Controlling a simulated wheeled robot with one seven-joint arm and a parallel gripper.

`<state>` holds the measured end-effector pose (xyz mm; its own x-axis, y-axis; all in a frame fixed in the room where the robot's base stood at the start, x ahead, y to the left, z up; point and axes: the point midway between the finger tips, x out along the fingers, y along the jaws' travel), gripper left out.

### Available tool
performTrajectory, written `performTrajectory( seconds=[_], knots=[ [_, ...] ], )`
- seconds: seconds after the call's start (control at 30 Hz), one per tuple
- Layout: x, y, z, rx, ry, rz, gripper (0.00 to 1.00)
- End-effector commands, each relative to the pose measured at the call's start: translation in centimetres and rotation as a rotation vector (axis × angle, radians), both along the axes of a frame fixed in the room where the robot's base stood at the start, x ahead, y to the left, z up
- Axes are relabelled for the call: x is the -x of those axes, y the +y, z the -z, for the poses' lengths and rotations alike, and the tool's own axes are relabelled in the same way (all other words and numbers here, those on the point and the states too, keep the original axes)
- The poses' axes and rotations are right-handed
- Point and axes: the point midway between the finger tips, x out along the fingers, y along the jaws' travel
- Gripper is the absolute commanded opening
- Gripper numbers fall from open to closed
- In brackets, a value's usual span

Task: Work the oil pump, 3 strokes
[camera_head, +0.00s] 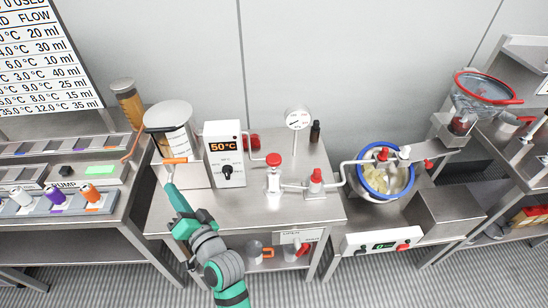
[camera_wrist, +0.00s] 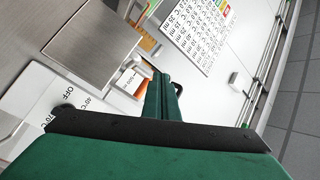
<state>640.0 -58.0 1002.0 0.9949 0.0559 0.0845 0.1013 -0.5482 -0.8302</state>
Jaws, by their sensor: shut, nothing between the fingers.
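A red-topped steel fitting (camera_head: 274,178), which looks like a pump, stands on the middle steel table (camera_head: 255,215); I cannot tell for sure that it is the oil pump. A clear tank (camera_head: 176,138) with a pale top and scale marks stands at the table's back left. An orange bar (camera_head: 174,160) shows at its front. My gripper (camera_head: 168,178) is shut and empty, with its tip close below the orange bar; I cannot tell whether they touch. In the wrist view its green fingers (camera_wrist: 163,97) point toward a white scale label and an orange part (camera_wrist: 140,80).
A white heater box (camera_head: 224,155) reading 50°C, with a black dial, stands right of the tank. A second red-topped fitting (camera_head: 316,182), a gauge (camera_head: 298,118) and a dark bottle (camera_head: 315,131) are farther right. A blue-rimmed bowl (camera_head: 385,182) stands beyond. The table's front is mostly clear.

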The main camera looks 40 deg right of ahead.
Motion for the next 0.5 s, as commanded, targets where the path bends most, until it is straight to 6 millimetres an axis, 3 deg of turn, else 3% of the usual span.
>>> performTrajectory(
  seconds=[0.03,0.2,0.5],
  knots=[
    [-1.1,-1.1,-1.6,0.006,-0.011,-0.018,0.0],
    [-3.8,-3.5,-5.3,0.018,-0.003,-0.091,0.0],
    [-6.0,-9.0,-9.8,0.089,0.102,-0.19,0.0]
  ],
)
